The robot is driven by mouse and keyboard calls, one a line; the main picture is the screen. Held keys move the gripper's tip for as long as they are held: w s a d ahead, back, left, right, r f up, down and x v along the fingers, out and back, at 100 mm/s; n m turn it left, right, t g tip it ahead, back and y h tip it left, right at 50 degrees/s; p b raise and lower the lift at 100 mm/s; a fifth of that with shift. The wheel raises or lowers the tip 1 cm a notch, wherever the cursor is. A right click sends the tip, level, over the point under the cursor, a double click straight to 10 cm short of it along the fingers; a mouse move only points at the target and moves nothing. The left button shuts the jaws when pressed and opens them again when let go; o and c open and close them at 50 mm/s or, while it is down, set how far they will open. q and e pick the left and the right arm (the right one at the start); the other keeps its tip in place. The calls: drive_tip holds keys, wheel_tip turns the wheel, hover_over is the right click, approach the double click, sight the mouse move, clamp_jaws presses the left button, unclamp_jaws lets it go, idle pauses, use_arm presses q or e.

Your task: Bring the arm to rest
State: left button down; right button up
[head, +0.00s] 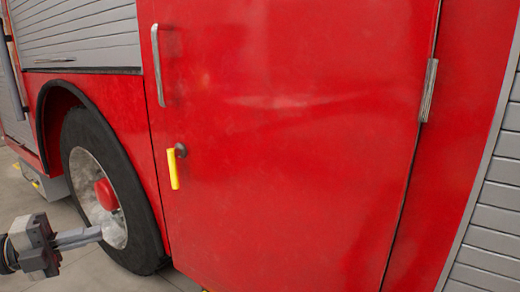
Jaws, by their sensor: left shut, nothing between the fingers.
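My left gripper (97,234) comes in from the lower left. Its fingers are shut with nothing between them and point to the right. In the picture the fingertips overlap the lower part of the wheel's hub; I cannot tell how far apart they are. My right gripper is not in view.
A red truck door (290,140) fills the middle, with a silver handle (157,65) and a yellow lever (173,168) hanging down. A hinge (429,90) sits at its right edge. A large wheel (93,140) is at the left. Paved ground (85,272) shows below.

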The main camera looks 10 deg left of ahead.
use_arm(q)
drive_tip(key=s+d+f+n+t+y+p, duration=0.1)
drive_tip(key=d+f+n+t+y, duration=0.25)
drive_tip(key=f+n, duration=0.45)
drive_tip(key=s+d+f+n+t+y+p, duration=0.1)
drive_tip(key=d+f+n+t+y, duration=0.1)
drive_tip(key=d+f+n+y, duration=0.4)
drive_tip(key=s+d+f+n+g, duration=0.2)
drive_tip(key=s+d+f+n, duration=0.2)
drive_tip(key=s+d+n, duration=0.1)
drive_tip(key=s+d+f+n+g+y, duration=0.1)
drive_tip(key=s+d+f+n+g, duration=0.2)
drive_tip(key=d+n, duration=0.4)
drive_tip(key=s+d+f+p, duration=0.1)
drive_tip(key=s+d, duration=0.1)
drive_tip(key=d, duration=0.1)
drive_tip(key=shift+d+f+n, duration=0.2)
drive_tip(key=shift+f+n, duration=0.1)
drive_tip(key=shift+n, duration=0.1)
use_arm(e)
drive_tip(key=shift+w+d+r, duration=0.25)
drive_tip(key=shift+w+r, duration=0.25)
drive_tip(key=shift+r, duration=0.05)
use_arm(q)
drive_tip(key=shift+g, duration=0.25)
